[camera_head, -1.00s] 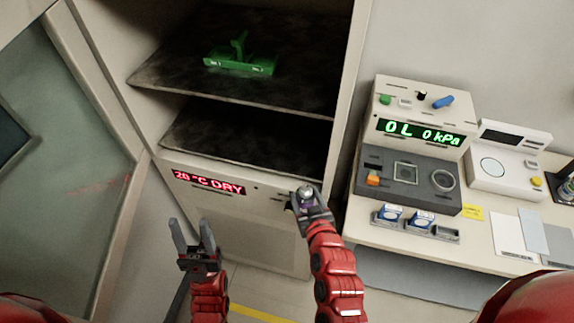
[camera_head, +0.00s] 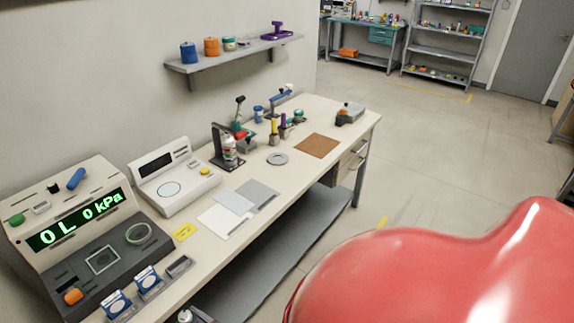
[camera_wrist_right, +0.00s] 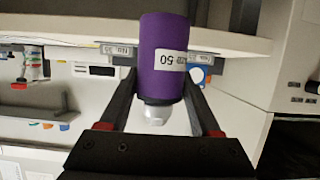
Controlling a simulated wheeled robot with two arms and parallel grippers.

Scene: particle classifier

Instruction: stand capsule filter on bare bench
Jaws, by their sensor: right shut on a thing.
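In the head view only a small silvery tip (camera_head: 185,315) shows at the bottom edge, below the bench's front edge; most of the gripper and filter is out of frame. The cream bench (camera_head: 288,178) runs away to the upper right, with bare top between the grey sheet and the brown mat. My left gripper is not in view.
The kPa instrument (camera_head: 70,235) and white scale (camera_head: 172,188) stand at the left. A white sheet (camera_head: 222,220), grey ring (camera_head: 277,159), brown mat (camera_head: 317,146) and clamp stand (camera_head: 222,155) are on the bench. A grey lower shelf (camera_head: 290,235) runs underneath.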

